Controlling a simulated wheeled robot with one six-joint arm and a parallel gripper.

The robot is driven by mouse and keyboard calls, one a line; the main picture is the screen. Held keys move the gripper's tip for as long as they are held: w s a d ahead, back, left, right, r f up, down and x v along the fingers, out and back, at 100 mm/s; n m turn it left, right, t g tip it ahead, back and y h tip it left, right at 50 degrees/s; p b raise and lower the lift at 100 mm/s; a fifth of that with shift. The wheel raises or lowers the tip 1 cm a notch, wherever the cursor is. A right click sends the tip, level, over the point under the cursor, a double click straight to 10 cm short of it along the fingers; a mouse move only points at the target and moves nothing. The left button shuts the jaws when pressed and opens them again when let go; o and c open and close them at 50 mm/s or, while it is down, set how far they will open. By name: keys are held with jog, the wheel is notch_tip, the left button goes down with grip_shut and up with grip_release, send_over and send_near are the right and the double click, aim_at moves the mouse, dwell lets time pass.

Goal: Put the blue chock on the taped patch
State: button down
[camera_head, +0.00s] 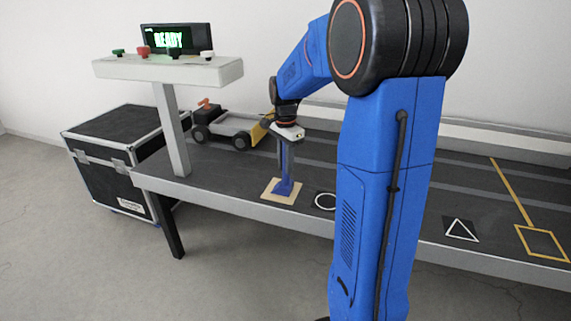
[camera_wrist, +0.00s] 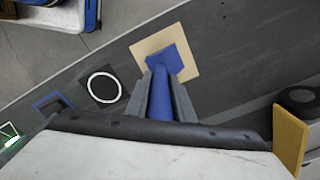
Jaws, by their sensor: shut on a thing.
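The blue chock (camera_head: 283,187) has a wedge-like base and an upright blue stem. My gripper (camera_head: 285,172) points straight down with its grey fingers shut on the stem. In the wrist view the chock (camera_wrist: 165,60) shows between and beyond the fingertips (camera_wrist: 160,78). A beige square patch (camera_head: 270,196) lies on the dark bench top directly under the chock. The patch also shows around the chock's base in the wrist view (camera_wrist: 184,42). The base looks to be at the patch surface, within its edges; I cannot tell whether it is touching.
White circle (camera_head: 325,202), white triangle (camera_head: 462,230) and yellow square (camera_head: 541,242) outlines mark the bench (camera_head: 220,168). A small vehicle (camera_head: 224,128) with a yellow panel stands behind the chock. A post (camera_head: 172,130) carries a shelf with knobs and a READY display (camera_head: 168,39).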

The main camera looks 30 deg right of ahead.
jog(key=c, duration=1.5)
grip_release()
jog(key=shift+f, duration=0.1)
jog(key=shift+c, duration=0.2)
